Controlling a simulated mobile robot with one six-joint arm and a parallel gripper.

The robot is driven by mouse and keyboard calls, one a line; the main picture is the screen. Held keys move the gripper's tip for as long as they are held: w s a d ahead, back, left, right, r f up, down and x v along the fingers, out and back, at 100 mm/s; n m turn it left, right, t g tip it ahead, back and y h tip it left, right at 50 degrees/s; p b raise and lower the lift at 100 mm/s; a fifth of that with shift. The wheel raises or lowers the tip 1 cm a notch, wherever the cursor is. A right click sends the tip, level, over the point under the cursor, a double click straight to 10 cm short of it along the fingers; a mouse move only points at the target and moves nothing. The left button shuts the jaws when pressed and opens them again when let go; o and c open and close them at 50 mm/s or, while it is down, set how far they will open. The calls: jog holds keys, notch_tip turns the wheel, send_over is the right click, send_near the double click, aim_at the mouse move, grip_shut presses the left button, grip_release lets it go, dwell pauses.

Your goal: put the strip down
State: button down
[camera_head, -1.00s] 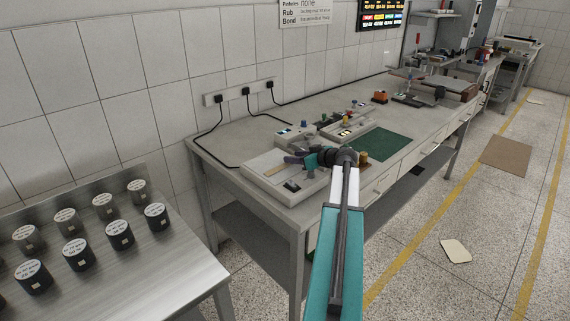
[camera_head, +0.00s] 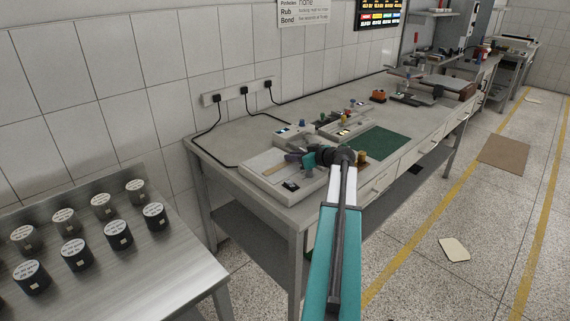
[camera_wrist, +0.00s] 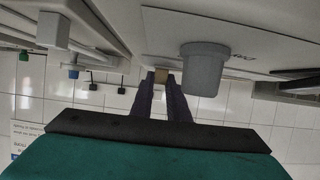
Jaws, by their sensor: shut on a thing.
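In the head view my gripper (camera_head: 291,157) is over the pale bench device at the near end of the bench. A thin tan strip (camera_head: 274,168) shows just to the left of the fingertips, low over the device's pale top. Whether the strip touches that top is too small to tell.
The pale device (camera_head: 257,183) sits on the long grey bench (camera_head: 236,131). Small instruments with coloured knobs and a green mat (camera_head: 383,143) lie beyond. At lower left, a steel table (camera_head: 150,262) holds several dark labelled jars. A rounded grey part (camera_wrist: 204,68) is close right of the fingers.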

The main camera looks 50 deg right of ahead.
jog(key=shift+r, duration=0.1)
jog(key=shift+r+b, duration=0.6)
jog(key=shift+r, duration=1.1)
jog(key=s+a+b, duration=0.1)
jog(key=s+a, duration=0.2)
jog(key=s+a+r, duration=0.1)
jog(key=s+a, duration=0.3)
jog(key=s+a+b, duration=0.1)
jog(key=s+a, duration=0.3)
jog(key=shift+s+a+r+b, duration=0.1)
jog(key=shift+s+r+b, duration=0.15)
jog(key=shift+b, duration=0.1)
